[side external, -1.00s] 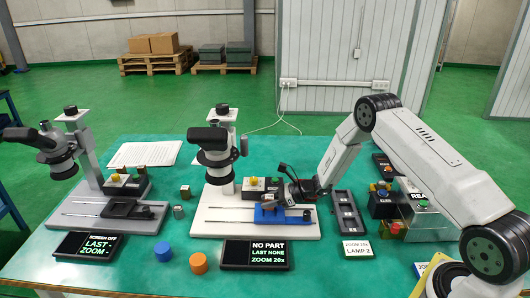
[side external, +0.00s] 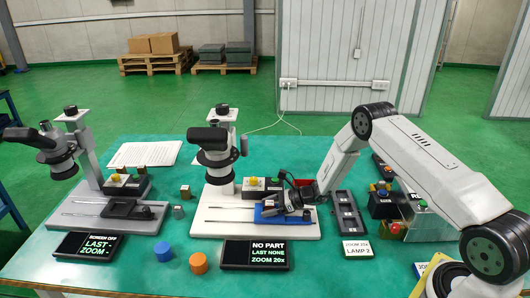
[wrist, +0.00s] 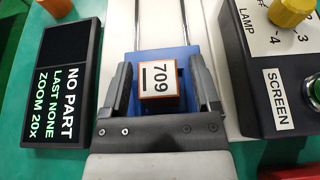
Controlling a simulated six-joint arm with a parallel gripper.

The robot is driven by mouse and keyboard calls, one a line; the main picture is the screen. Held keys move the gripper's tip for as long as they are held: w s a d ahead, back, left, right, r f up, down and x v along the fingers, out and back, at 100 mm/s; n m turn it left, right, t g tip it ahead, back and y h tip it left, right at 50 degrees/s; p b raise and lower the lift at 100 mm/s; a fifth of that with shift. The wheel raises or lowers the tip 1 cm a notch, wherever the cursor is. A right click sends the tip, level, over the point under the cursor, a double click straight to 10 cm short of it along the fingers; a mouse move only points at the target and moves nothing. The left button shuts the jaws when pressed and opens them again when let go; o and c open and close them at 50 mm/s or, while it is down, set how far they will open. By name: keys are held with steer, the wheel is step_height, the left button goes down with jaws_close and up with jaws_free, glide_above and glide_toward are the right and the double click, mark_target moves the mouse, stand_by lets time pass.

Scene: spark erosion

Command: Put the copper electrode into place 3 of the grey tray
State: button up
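In the wrist view a small block with a white top marked 709 and reddish-brown sides, which looks like the copper electrode (wrist: 160,84), sits on the blue slide of the microscope stage. My gripper (wrist: 163,76) is open, with one finger on each side of the block; a gap shows, clearer on the right. In the side view my gripper (side external: 293,201) is down at the blue slide (side external: 268,215) and hides most of the block. The grey tray (side external: 348,217) stands just right of the white stage base; its place numbers are too small to read.
A black display (side external: 255,254) reads NO PART, LAST NONE, ZOOM 20x. The microscope (side external: 217,158) stands left of my gripper, with a control box (wrist: 275,80) beside the slide. A red container (side external: 303,183) is behind the gripper. Blue (side external: 162,252) and orange (side external: 198,263) round pieces lie at front left.

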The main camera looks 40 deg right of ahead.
steer(key=shift+v, duration=6.05)
steer(key=shift+f, duration=0.1)
